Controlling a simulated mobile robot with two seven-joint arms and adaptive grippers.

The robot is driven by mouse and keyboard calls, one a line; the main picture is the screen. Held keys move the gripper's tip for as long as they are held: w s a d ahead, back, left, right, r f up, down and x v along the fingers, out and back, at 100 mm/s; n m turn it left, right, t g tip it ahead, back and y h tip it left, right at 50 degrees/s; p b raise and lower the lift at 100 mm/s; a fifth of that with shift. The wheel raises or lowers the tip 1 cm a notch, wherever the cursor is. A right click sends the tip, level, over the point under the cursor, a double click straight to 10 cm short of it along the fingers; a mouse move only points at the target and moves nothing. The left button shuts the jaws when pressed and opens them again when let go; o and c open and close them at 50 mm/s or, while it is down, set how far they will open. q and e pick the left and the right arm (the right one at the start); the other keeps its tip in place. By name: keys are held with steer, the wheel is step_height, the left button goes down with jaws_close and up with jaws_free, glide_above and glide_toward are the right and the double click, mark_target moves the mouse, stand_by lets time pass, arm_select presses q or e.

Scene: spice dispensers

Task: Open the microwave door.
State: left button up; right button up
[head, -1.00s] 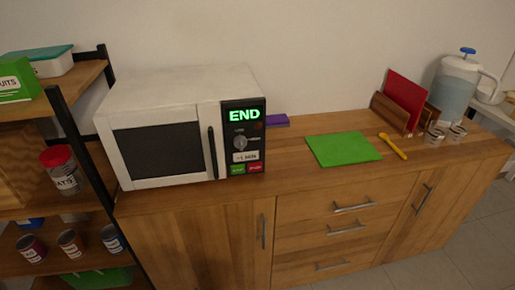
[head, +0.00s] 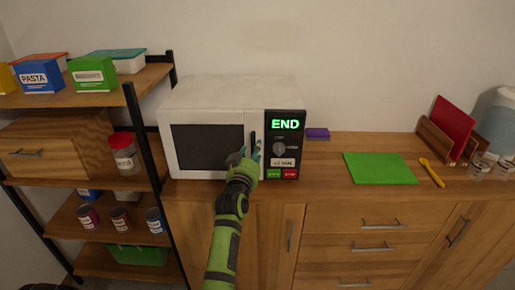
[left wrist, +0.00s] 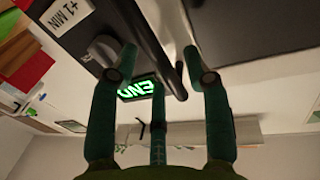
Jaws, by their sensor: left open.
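The white microwave (head: 225,90) stands on the wooden cabinet, its dark-windowed door (head: 205,138) closed. My left gripper (head: 249,157) is at the handle, open. In the left wrist view, the handle (left wrist: 172,72) runs between the spread green fingers of my left gripper (left wrist: 160,58). I cannot tell whether a finger touches it. The green END display (left wrist: 140,89) is close behind the fingers. My right gripper is not in view.
A black-framed shelf (head: 150,130) with boxes and jars stands left of the microwave, close to the door's hinge side. A purple block (head: 317,134), a green board (head: 380,168) and a yellow spoon (head: 431,172) lie on the counter to the right. The counter between them is clear.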

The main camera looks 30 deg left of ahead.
arm_select(q)
steer(key=shift+x, duration=1.2)
steer(key=shift+d, duration=0.1)
jaws_close()
steer(key=shift+s+d, duration=0.1)
